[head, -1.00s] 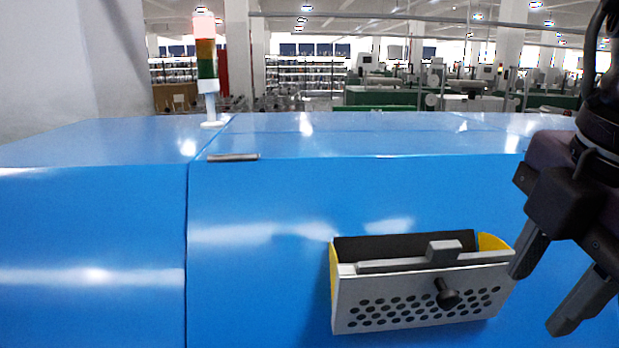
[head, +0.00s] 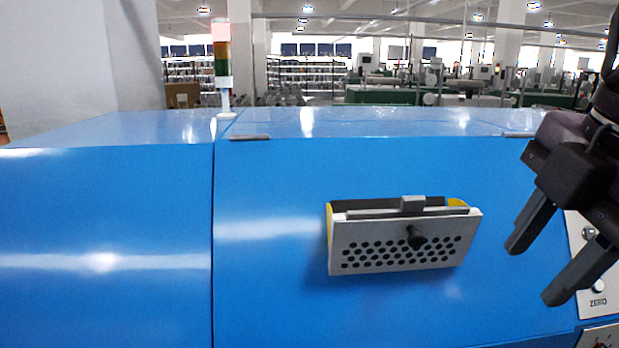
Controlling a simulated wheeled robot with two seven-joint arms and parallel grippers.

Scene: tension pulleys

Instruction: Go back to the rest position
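My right gripper (head: 532,262) is at the right side of the head view, in front of the blue machine (head: 280,290). Its two dark fingers are spread apart with nothing between them. It is to the right of a perforated grey metal box (head: 345,258) with yellow sides and a black knob (head: 416,238), and apart from it. The box is mounted on the machine's front face. My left gripper is not in the view.
A light panel (head: 597,302) with knobs and the word ZERO is behind the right gripper's fingers. A red, orange and green signal tower (head: 222,60) stands on the machine top at left. The blue front left of the box is clear.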

